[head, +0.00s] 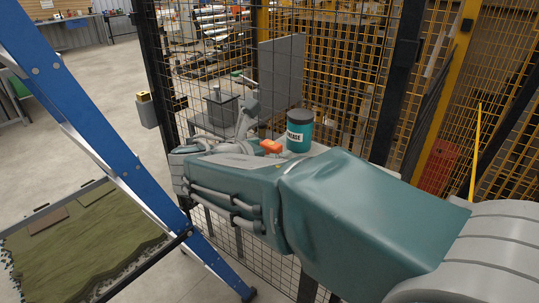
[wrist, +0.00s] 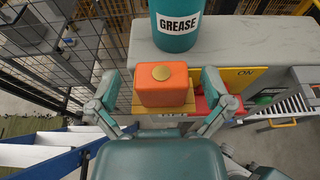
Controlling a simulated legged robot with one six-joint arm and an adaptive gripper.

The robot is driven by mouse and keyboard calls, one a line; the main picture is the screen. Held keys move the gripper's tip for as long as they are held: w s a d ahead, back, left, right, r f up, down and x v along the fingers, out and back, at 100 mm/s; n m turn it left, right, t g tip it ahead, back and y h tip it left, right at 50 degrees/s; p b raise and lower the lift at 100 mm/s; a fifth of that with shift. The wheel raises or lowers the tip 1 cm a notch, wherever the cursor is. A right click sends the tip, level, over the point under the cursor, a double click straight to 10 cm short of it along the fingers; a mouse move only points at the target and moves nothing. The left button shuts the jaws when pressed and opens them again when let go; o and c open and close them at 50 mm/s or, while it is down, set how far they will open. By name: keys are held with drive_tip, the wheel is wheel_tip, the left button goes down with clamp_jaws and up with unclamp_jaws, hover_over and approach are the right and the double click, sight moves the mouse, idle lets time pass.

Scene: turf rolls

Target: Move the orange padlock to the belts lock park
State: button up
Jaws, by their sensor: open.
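The orange padlock (wrist: 165,92), with a round brass spot on top, stands between the two fingers of my gripper (wrist: 160,80) in the wrist view. The fingers are spread wide, one on each side, and a gap shows at both sides of it. A yellow-brown strip shows beneath the padlock. In the head view the padlock (head: 271,146) is a small orange patch behind my arm, left of the grease tub. I cannot make out a place marked as the belts lock park.
The teal grease tub (wrist: 177,25) stands on the grey bench top (wrist: 228,38) just beyond the padlock. A yellow ON plate (wrist: 243,77) and a red part (wrist: 205,105) are close to the right finger. Mesh fencing (head: 335,90) and a blue ladder rail (head: 95,130) surround the arm.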

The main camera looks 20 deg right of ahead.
drive_tip(key=c, duration=1.3)
